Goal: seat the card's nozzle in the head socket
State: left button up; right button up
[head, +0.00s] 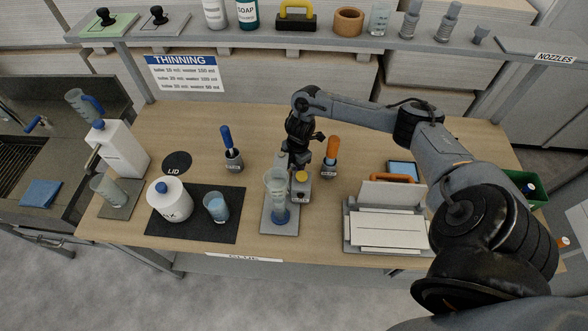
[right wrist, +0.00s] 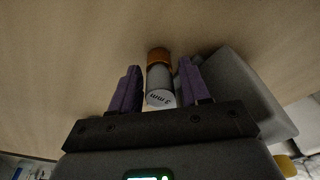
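The card (head: 185,73) is a white sheet headed THINNING with lines of ml values, hanging below the shelf. Grey stepped nozzles (head: 449,22) stand at the shelf's right, by a NOZZLES sign. My right gripper (head: 297,164) points down over the table by a grey stand (head: 267,222) and a box with a yellow button (head: 301,177). In the right wrist view its purple fingers (right wrist: 160,72) are apart, with gaps either side of a cylinder (right wrist: 160,82) with an orange band and a marked white end. I cannot tell whether it is a nozzle, and cannot make out the head socket.
A beaker (head: 276,182) stands on the stand. Blue-handled (head: 226,137) and orange-handled (head: 333,148) tools stand in holders nearby. A dark mat (head: 190,228) holds a white jar (head: 168,202) and a cup (head: 216,207). A white-topped tray (head: 388,232) lies right.

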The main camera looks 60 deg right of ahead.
jog(key=c, duration=0.7)
grip_shut()
jog(key=shift+r, duration=0.15)
